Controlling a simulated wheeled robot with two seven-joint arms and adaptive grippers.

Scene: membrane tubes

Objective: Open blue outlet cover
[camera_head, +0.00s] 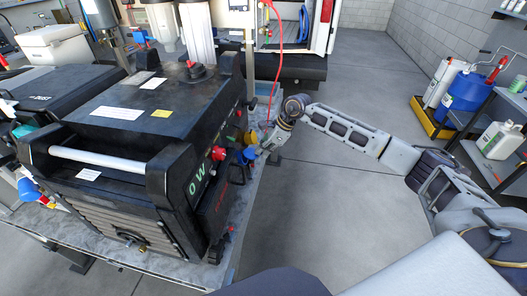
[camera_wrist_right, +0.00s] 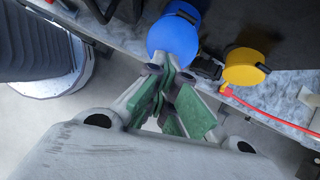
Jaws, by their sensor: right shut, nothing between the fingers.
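The blue outlet cover (camera_head: 248,154) is a round blue cap on the right side of the black machine (camera_head: 140,110). In the right wrist view the blue cover (camera_wrist_right: 174,38) shows as a large blue disc at the top centre. My right gripper (camera_head: 263,150) is beside it in the head view. In the right wrist view my right gripper (camera_wrist_right: 172,78) is shut and empty, its green-padded fingers just below the blue cover's lower edge. I cannot tell if they touch. Whether the cover is fully closed is unclear. My left gripper is out of view.
A yellow cover (camera_wrist_right: 245,67) sits right of the blue one. A red knob (camera_head: 219,153) is nearby on the machine. A red hose (camera_wrist_right: 225,91) runs close to the fingers. The machine stands on a grey table (camera_head: 243,205). Open floor (camera_head: 330,190) lies to the right.

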